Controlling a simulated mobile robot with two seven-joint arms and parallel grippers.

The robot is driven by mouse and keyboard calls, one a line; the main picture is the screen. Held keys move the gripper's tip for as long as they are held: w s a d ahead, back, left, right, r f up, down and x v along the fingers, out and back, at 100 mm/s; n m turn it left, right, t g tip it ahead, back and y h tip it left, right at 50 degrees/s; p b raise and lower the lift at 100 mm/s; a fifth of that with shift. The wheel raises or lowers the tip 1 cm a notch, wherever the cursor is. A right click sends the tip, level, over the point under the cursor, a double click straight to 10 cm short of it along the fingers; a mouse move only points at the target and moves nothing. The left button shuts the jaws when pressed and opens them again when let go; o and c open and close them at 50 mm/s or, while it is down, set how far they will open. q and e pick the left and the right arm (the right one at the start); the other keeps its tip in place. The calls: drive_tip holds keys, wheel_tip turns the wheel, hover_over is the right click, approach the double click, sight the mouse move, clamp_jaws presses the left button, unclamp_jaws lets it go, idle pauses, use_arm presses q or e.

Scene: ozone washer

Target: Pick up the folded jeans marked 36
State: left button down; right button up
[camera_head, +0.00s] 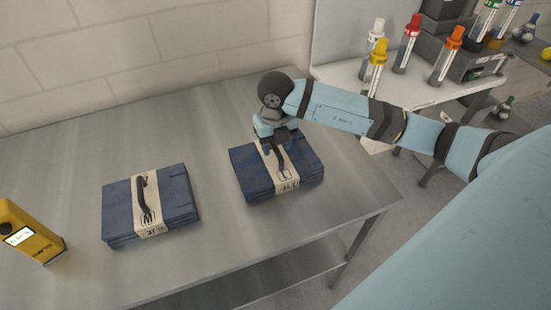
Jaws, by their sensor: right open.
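Two folded pairs of dark blue jeans lie flat on the metal table, each with a pale paper band and a dark handle-like strip. The right folded jeans (308,167) are under my right gripper (280,146). The left folded jeans (118,215) lie apart from them, nearer the front left. The marks on both bands are too small to read surely, so I cannot tell which pair is marked 36. My right gripper is open, pointing down at the far part of the right band; its fingers partly hide the strip. I cannot tell whether they touch it. My left gripper is out of view.
The metal table (228,240) is clear between and around the jeans. A yellow device (30,232) with a small screen stands at the far left. A wall runs behind. At the back right, a white bench (345,87) holds several colour-capped bottles.

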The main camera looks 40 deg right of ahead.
clamp_jaws()
drive_tip(key=shift+r, duration=0.1)
idle(1.3)
